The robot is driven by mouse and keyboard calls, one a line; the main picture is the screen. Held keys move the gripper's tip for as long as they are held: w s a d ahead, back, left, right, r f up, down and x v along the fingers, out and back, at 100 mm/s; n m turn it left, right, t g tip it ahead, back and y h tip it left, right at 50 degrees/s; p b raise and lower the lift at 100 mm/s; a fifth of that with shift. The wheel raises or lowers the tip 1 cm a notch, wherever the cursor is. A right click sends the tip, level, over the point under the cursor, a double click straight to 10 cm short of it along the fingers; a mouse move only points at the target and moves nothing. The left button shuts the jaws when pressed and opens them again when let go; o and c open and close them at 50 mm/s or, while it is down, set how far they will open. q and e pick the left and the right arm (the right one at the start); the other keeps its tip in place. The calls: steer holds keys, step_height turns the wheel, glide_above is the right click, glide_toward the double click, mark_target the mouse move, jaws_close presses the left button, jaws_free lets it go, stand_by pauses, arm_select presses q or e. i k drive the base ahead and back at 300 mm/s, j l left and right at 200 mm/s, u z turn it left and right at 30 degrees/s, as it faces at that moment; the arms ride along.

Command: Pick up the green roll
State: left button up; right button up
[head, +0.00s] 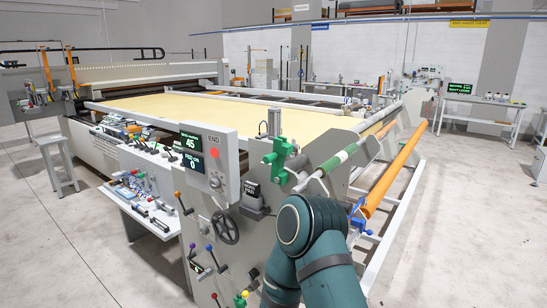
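A roll with green and pale bands (338,160) lies tilted along the near right end of the quilting gantry, its near end low and towards the left. It rests by a grey end plate, and I cannot tell how it is held there. A green clamp-like bracket (276,160) stands just left of its near end. One of my teal arms rises from the bottom centre, in front of the gantry end and below the roll. Neither gripper shows in the head view.
A long orange roll (395,175) lies right of the green-banded one, on the gantry's side frame. A control panel (208,163) with screens and a handwheel (225,227) stand at left. A side table (140,200) holds small tools. The floor at right (470,230) is clear.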

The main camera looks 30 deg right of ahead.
mark_target(327, 166)
steer(key=u, duration=1.6)
steer(key=k+l+u, duration=0.45)
steer(key=k+l, duration=1.45)
steer(key=k, duration=0.05)
